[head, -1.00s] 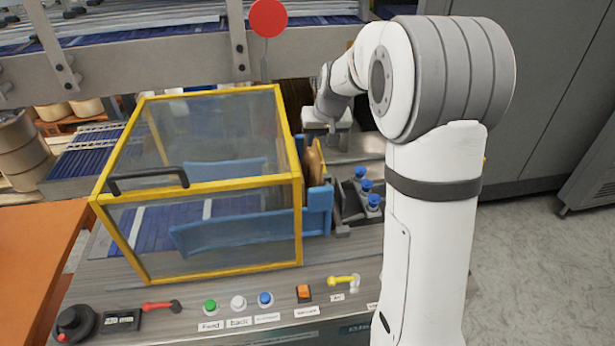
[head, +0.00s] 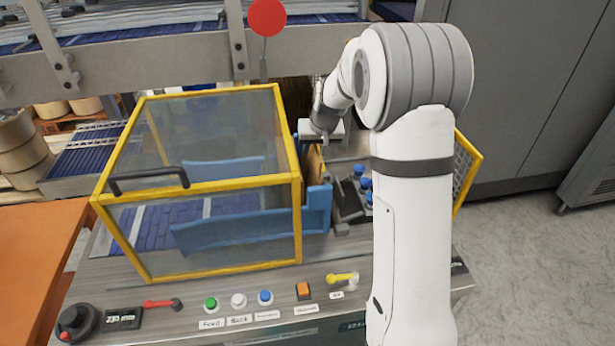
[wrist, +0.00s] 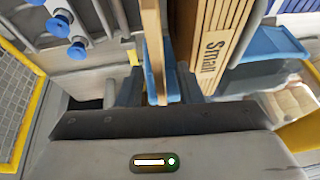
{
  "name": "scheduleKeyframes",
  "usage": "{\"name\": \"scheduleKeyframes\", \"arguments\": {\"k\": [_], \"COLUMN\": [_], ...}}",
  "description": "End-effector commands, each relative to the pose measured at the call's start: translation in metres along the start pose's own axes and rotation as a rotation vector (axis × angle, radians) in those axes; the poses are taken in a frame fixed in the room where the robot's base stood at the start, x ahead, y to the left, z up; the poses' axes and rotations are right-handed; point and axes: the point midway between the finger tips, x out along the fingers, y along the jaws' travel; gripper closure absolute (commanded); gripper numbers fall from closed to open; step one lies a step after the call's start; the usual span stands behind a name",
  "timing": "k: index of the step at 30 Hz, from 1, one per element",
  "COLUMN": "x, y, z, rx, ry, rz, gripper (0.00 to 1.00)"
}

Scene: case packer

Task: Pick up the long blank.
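In the wrist view, a thin tan cardboard blank (wrist: 152,48) stands on edge, running from the top of the picture down to the gripper. Whether it is the long one cannot be told. My gripper (wrist: 158,88) is open, its dark fingers to either side of this blank, with a gap visible on the right.
The clear guard box (head: 200,185) stands closed, left of the gripper. Blue-capped parts (head: 361,180) sit to the right, also seen in the wrist view (wrist: 67,30). A blue bracket (head: 318,208) stands close by. A yellow mesh panel (head: 465,170) is behind my arm. Buttons line the front.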

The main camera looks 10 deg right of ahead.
Motion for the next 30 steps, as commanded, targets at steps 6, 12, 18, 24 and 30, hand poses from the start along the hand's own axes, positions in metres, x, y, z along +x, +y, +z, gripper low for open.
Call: {"name": "scheduleKeyframes", "arguments": {"k": [6, 12, 18, 24, 30], "x": [0.0028, 0.0027, 0.0027, 0.0028, 0.0028], "y": [-0.0001, -0.0003, -0.0005, -0.0007, -0.0008], "z": [0.0011, 0.0011, 0.0011, 0.0012, 0.0012], "rx": [-0.001, -0.001, -0.001, -0.001, -0.002], "ry": [0.0, 0.0, 0.0, 0.0, 0.0], "rz": [0.0, 0.0, 0.0, -0.001, -0.001], "gripper": [0.67, 0.67, 0.74, 0.9, 1.0]}}
